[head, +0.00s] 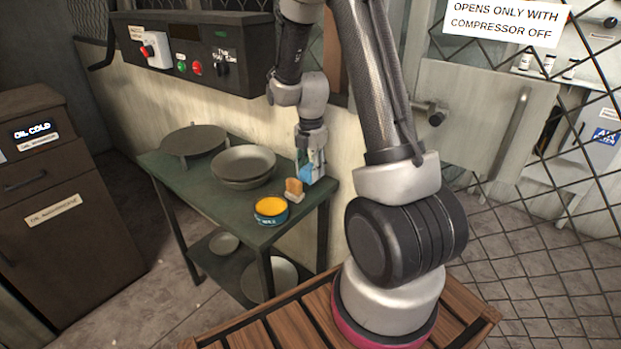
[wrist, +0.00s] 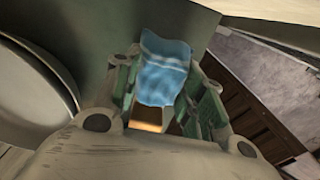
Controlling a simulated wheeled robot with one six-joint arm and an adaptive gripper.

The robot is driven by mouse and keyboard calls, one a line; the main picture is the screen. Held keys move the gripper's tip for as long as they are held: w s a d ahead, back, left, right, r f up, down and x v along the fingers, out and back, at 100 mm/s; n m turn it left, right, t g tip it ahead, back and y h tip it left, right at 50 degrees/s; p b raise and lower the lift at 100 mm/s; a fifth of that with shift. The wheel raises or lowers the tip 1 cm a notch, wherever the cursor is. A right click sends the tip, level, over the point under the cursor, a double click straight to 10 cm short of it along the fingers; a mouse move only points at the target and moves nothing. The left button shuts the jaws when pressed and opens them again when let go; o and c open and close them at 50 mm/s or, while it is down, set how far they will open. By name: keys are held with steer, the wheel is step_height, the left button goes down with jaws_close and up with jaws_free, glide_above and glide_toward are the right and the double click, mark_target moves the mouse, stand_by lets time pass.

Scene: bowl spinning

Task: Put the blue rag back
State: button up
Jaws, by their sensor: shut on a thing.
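The blue rag (wrist: 165,68) is between the fingers of my gripper (wrist: 165,105) in the wrist view. My gripper is shut on it. In the head view my gripper (head: 309,170) points down over the right back corner of the green table (head: 185,193), and a bit of the blue rag (head: 304,171) shows at its fingers. I cannot tell whether the rag touches the tabletop.
A tan block-like thing (head: 294,189) stands just in front of my gripper. A tin of yellow stuff (head: 270,209) is near the table's front edge. Metal bowls (head: 243,165) and a dark round plate (head: 194,140) take up the left part. More dishes (head: 224,243) lie on the lower shelf.

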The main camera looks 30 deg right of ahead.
mark_target(310, 178)
steer(key=shift+f, duration=1.65)
steer(key=shift+f, duration=0.15)
steer(key=o, duration=0.9)
